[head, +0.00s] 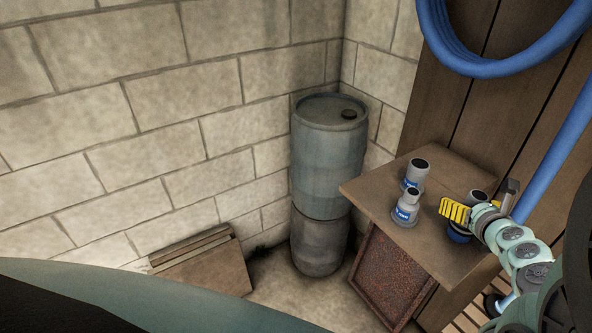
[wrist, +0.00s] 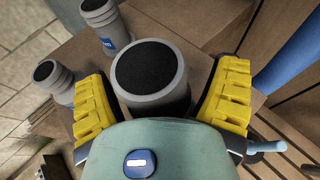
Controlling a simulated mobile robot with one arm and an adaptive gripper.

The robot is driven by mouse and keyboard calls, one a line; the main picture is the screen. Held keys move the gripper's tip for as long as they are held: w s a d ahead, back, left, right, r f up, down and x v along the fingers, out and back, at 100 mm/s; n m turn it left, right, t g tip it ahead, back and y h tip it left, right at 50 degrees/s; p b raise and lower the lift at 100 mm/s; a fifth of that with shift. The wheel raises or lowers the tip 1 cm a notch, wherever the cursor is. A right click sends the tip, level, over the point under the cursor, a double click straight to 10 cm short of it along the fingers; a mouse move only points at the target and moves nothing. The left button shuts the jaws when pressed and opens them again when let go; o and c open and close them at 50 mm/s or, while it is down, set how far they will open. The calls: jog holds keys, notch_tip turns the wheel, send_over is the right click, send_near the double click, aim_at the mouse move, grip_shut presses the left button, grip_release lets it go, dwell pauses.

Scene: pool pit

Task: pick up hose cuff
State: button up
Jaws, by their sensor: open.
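Three grey hose cuffs with dark round tops stand upright on a small wooden table. One cuff (head: 477,196) is partly hidden by my gripper (head: 481,207) in the head view. In the wrist view this cuff (wrist: 150,72) stands between the two yellow fingers of my gripper (wrist: 163,92), which are open on either side of it. A narrow gap shows at its right; contact at the left is hard to tell. The other cuffs, with blue labels, stand to its left: the rear one (head: 414,176) and the front one (head: 406,208). They also show at the wrist view's upper left (wrist: 104,22) and left (wrist: 55,80).
The wooden tabletop (head: 375,187) stands against plank boards (head: 471,100). A blue hose (head: 555,150) hangs at the right. A grey-blue barrel (head: 329,165) stands left of the table, and a brown box (head: 205,272) lies by the block wall.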

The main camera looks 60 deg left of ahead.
jog(key=shift+a+f, duration=0.1)
jog(key=shift+a, duration=0.15)
jog(key=shift+d, duration=0.1)
grip_shut()
dwell(0.6)
